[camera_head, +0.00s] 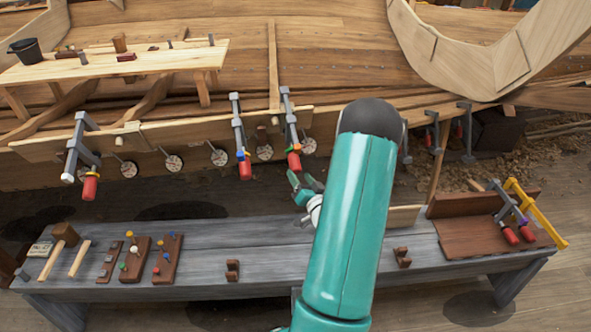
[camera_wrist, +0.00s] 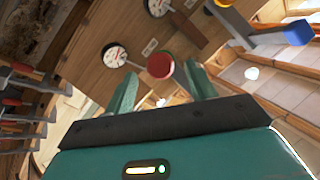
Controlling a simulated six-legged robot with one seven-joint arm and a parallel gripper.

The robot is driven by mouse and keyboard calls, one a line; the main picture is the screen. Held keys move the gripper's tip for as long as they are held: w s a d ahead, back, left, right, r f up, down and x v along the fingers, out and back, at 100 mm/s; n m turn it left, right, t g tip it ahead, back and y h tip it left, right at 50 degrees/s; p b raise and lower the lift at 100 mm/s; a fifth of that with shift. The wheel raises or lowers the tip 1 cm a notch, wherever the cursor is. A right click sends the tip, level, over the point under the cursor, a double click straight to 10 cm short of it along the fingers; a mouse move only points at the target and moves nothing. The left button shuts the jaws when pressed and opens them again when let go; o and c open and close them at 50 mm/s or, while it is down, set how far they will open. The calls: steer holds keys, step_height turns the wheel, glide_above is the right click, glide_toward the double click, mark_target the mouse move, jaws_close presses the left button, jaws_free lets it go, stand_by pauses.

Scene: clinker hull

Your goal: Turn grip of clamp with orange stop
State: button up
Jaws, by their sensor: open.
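The clamp (camera_head: 287,112) that hangs on the hull plank nearest my arm has a red grip (camera_head: 294,162) at its lower end. A small stop (camera_head: 294,148) just above that grip looks orange. My gripper (camera_head: 305,184) is open just below and beside this grip in the head view. In the wrist view, the round red end of a grip (camera_wrist: 160,65) shows ahead, between the two open green fingers (camera_wrist: 160,78). I cannot tell whether the fingers touch it. The orange stop is not clear in the wrist view.
A clamp with a blue stop (camera_head: 240,135) hangs close to the left; its blue end (camera_wrist: 298,32) shows in the wrist view. A third clamp (camera_head: 80,150) with a white end hangs further left. The grey bench (camera_head: 215,240) below holds a mallet (camera_head: 62,238) and racks.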

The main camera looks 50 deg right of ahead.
steer(key=v, duration=0.7)
steer(key=shift+s+a, duration=0.15)
steer(key=shift+s, duration=0.15)
steer(key=shift+w, duration=0.1)
